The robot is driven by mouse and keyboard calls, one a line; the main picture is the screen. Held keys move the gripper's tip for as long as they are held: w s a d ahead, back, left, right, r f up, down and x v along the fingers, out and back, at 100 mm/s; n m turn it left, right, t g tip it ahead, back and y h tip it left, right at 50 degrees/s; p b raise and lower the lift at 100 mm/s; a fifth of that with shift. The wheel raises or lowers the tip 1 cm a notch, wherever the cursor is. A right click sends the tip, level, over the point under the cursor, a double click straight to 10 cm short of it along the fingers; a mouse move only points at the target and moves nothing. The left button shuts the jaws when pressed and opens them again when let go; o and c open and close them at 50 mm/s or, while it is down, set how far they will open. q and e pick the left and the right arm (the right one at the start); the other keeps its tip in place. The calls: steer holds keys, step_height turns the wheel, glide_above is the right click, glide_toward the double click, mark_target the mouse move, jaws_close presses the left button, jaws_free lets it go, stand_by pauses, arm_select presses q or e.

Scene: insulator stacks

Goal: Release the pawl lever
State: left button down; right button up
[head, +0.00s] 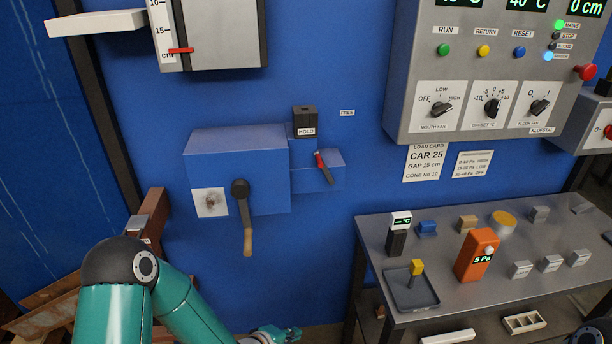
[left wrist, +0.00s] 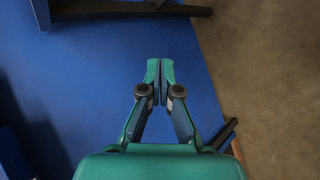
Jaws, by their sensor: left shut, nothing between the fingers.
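The pawl lever (head: 322,164), with a red upper part and a dark end, sits tilted on a small blue housing (head: 318,181) at the right of the blue winch box (head: 240,165). A black block marked HOLD (head: 304,122) stands just above and left of it. My left gripper (head: 292,334) is at the bottom edge of the head view, well below the lever and apart from it. In the left wrist view its green fingertips (left wrist: 160,70) are together and empty. The lever cannot be made out in the left wrist view. My right gripper does not show.
A dark crank with a wooden grip (head: 248,242) hangs from the winch box. At right stands a grey table (head: 385,244) with an orange meter (head: 477,255) and several small blocks. A control panel (head: 480,73) is above it. Blue wall below the lever is clear.

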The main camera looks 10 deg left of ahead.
arm_select(q)
steer(key=w+a+r+n+t+h, duration=0.1)
steer(key=w+a+r+n+t, duration=0.2)
steer(key=w+r, duration=0.75)
steer(key=m+t+h+b, duration=0.2)
steer(key=t, duration=0.4)
glide_toward(316, 158)
steer(key=f+v, duration=0.1)
steer(key=v, duration=0.3)
steer(key=shift+w, duration=0.15)
steer(key=shift+w, duration=0.1)
steer(key=p+x, duration=0.1)
steer(key=x, duration=0.2)
steer(key=p+x, duration=0.1)
steer(key=x, duration=0.2)
steer(key=p+x, duration=0.1)
steer(key=x, duration=0.3)
steer(key=shift+r, duration=0.25)
steer(key=shift+a, duration=0.15)
